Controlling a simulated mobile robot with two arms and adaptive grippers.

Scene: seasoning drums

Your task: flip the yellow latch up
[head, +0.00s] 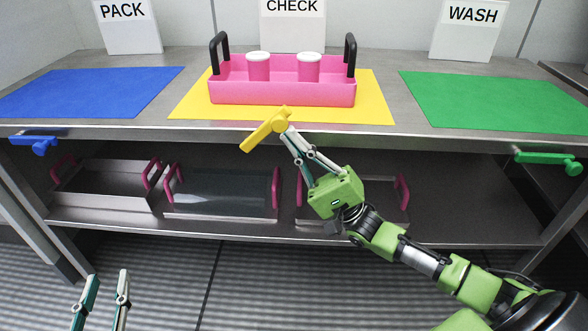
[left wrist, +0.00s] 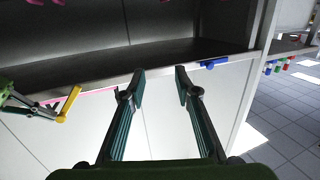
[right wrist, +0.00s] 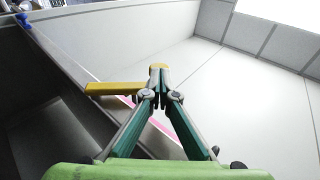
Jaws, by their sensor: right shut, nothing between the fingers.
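The yellow latch (head: 262,132) is on the front edge of the table, below the yellow mat. In the head view it slants, its long arm pointing down and left from the round knob. My right gripper (head: 285,129) is shut with nothing between its fingers, its tips at the knob end of the latch. In the right wrist view the latch (right wrist: 112,88) sticks out left behind the fingertips, which partly hide the knob; contact is unclear. The latch also shows small in the left wrist view (left wrist: 70,103). My left gripper (head: 106,275) is open and empty, low in front of the table.
A pink tray (head: 282,94) with two white-lidded pink drums stands on the yellow mat (head: 187,109). A blue latch (head: 34,145) and a green latch (head: 548,158) sit on the same edge. Blue and green mats are bare.

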